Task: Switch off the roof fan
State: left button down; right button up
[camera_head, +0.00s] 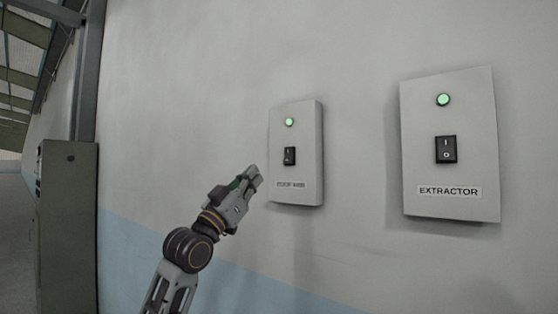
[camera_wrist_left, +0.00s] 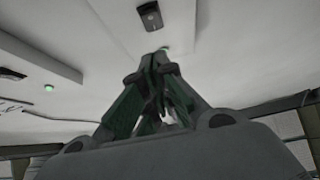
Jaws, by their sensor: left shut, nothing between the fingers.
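A light grey switch box (camera_head: 308,175) with a lit green lamp (camera_head: 289,122) and a black rocker switch (camera_head: 289,156) is on the wall in the head view. Its label (camera_head: 291,184) is too blurred to read surely. My left gripper (camera_head: 256,176) is shut and empty, close to the box's lower left edge; I cannot tell whether it touches. In the left wrist view, the shut fingers (camera_wrist_left: 158,62) point towards a box with a black rocker switch (camera_wrist_left: 151,15). The switch lies beyond the fingertips, apart from them. My right gripper is not in view.
A second box labelled EXTRACTOR (camera_head: 415,150), with a lit green lamp (camera_head: 443,99) and black rocker (camera_head: 446,149), is to the right. A grey cabinet (camera_head: 68,220) stands at the far left. The wall between the boxes is bare.

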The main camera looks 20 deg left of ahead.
pick_arm(q)
jog(key=w+r, duration=0.1)
jog(key=p, duration=0.4)
send_near(287, 149)
notch_tip(287, 149, up, 3)
jog(key=shift+w+d+f+p, duration=0.1)
jog(key=shift+w+d+p, duration=0.25)
jog(key=shift+w, duration=0.5)
jog(key=shift+w+d+f+p, duration=0.1)
jog(key=shift+w+d+p, duration=0.25)
jog(key=shift+w, duration=0.5)
